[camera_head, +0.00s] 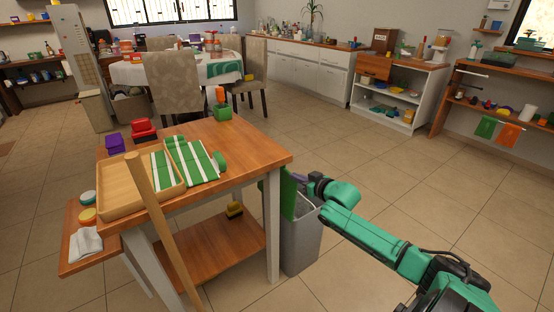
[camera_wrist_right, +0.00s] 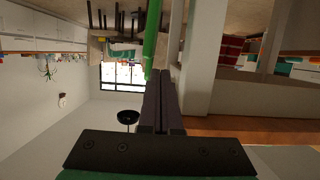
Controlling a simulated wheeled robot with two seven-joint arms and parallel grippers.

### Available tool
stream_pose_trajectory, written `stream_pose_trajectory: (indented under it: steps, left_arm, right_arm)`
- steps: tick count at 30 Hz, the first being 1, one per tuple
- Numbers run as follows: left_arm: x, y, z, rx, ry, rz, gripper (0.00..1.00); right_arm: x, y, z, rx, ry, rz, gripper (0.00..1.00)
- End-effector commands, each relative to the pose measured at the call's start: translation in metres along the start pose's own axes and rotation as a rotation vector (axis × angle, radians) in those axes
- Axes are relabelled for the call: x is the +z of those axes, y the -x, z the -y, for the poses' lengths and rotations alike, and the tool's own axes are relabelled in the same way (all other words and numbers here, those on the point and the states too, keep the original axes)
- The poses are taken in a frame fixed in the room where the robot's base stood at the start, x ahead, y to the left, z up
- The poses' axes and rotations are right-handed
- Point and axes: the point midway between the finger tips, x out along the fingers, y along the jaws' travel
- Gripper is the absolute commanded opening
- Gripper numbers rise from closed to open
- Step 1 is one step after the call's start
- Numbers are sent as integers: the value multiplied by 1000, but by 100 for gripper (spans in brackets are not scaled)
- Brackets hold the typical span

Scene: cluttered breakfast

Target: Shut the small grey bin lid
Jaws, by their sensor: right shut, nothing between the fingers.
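The small grey bin (camera_head: 301,243) stands on the floor at the right side of the wooden table. Its green lid (camera_head: 288,196) stands open, roughly upright, on the bin's side toward the table. My right gripper (camera_head: 298,179) is over the bin's mouth, just right of the lid, and hides part of the rim. In the wrist view its dark fingers (camera_wrist_right: 161,74) are together with nothing between them. The lid shows there as a green strip (camera_wrist_right: 152,35) close to the fingertips; I cannot tell whether they touch. My left gripper is not in view.
The wooden table (camera_head: 255,150) is close beside the bin, with a wooden tray (camera_head: 117,202) and green-striped cloths (camera_head: 192,160) on it. A wooden pole (camera_head: 161,225) leans at its front. The tiled floor right of the bin is clear except for my arm.

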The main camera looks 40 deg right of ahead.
Motion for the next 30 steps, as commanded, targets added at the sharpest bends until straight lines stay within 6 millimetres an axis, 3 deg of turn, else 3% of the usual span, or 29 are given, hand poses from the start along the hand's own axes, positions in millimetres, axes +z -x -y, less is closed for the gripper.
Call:
stream_pose_trajectory:
  steps: [7, 18, 26, 30]
  left_arm:
    - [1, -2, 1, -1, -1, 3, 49]
    - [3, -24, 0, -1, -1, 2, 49]
    - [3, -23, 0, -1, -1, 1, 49]
    - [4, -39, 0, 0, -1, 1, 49]
  right_arm:
    - [1, 0, -2, 0, 1, 1, 0]
    - [4, -1, -42, 0, 3, 0, 0]
    - [3, -1, -43, 0, -1, 0, 0]
    - [9, -4, -50, -2, 5, -1, 0]
